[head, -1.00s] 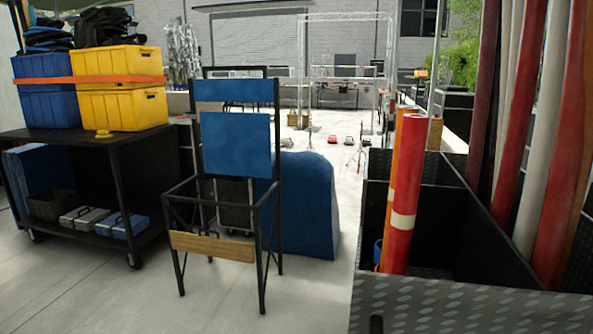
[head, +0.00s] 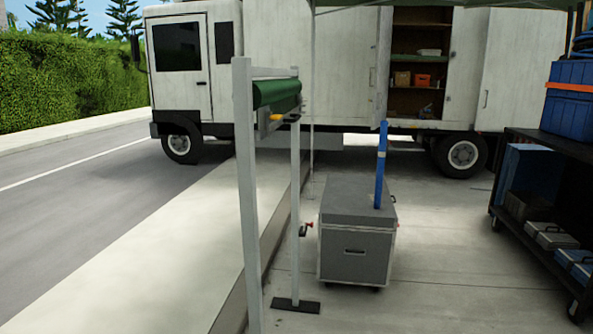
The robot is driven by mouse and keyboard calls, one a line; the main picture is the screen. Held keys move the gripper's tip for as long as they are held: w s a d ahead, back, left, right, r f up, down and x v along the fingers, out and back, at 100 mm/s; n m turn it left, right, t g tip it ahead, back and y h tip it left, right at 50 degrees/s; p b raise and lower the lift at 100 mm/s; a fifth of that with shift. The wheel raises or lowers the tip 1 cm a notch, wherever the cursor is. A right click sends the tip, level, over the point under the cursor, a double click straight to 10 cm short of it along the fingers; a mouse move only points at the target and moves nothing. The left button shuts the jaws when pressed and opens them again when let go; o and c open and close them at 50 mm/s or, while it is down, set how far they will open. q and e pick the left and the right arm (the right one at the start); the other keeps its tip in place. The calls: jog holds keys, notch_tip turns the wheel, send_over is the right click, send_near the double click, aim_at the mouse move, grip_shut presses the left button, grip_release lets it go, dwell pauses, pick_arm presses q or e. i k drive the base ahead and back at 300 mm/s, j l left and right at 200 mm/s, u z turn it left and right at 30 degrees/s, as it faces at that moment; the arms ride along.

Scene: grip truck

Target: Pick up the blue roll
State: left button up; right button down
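A blue roll (head: 380,165) with a pale band near its top stands upright on the lid of a grey wheeled case (head: 356,240) in the head view. The case is right of the picture's middle, in front of the truck. The roll's lower end rests on or just behind the lid's right part; I cannot tell exactly. Neither of my grippers shows in this view.
A metal stand (head: 246,190) with a green roll (head: 277,93) is close, left of the case. A white truck (head: 281,40) is behind. A black cart (head: 552,262) with bins is at the right. Pavement between case and cart is clear.

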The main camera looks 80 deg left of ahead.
aim_at(381, 162)
jog(key=u, duration=2.1)
jog(key=i+l, duration=0.1)
jog(key=i, duration=0.45)
jog(key=i+u, duration=0.1)
jog(key=i, duration=0.5)
jog(key=i+l, duration=0.2)
jog(key=i, duration=0.35)
jog(key=i+l, duration=0.1)
jog(key=i, duration=0.5)
jog(key=j+u, duration=0.05)
